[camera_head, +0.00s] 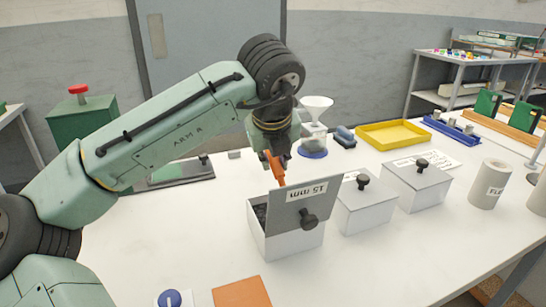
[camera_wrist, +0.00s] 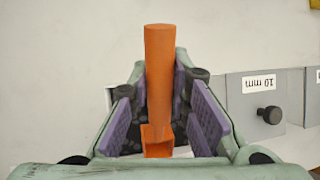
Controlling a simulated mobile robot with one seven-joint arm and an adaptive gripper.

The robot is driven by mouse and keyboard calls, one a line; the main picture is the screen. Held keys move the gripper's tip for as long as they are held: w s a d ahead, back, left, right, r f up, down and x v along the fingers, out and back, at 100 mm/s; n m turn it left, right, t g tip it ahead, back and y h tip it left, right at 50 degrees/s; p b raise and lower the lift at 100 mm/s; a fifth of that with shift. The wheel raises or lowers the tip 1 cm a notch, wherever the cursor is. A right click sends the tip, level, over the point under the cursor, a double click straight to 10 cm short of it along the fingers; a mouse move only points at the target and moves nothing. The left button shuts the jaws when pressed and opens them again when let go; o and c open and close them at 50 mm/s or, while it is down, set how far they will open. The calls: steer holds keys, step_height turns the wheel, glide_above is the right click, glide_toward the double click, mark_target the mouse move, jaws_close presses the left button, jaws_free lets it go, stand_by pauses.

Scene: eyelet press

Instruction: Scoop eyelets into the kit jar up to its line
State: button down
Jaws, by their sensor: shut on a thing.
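My gripper (camera_head: 272,152) is shut on an orange scoop (camera_head: 276,170), above the back of the 15 mm box. In the wrist view, the scoop (camera_wrist: 159,70) lies between the purple finger pads, its square hollow end at the bottom. I cannot tell whether the scoop holds any eyelets. The white 15 mm box (camera_head: 290,243) is open, its grey lid (camera_head: 300,203) tilted up at the front right. Dark eyelets (camera_head: 261,212) show inside. A clear jar (camera_head: 313,139) with a white funnel (camera_head: 316,104) stands on a blue base behind; its line and fill level are too small to read.
Two closed lidded boxes (camera_head: 364,207) (camera_head: 416,187) stand right of the open one; the nearer is labelled 10 mm in the wrist view (camera_wrist: 258,100). A yellow tray (camera_head: 396,134), a blue rack (camera_head: 452,128) and a grey cylinder (camera_head: 489,184) are farther right. The front right table is clear.

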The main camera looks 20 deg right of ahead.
steer(key=shift+f+b, duration=1.05)
steer(key=shift+f, duration=1.55)
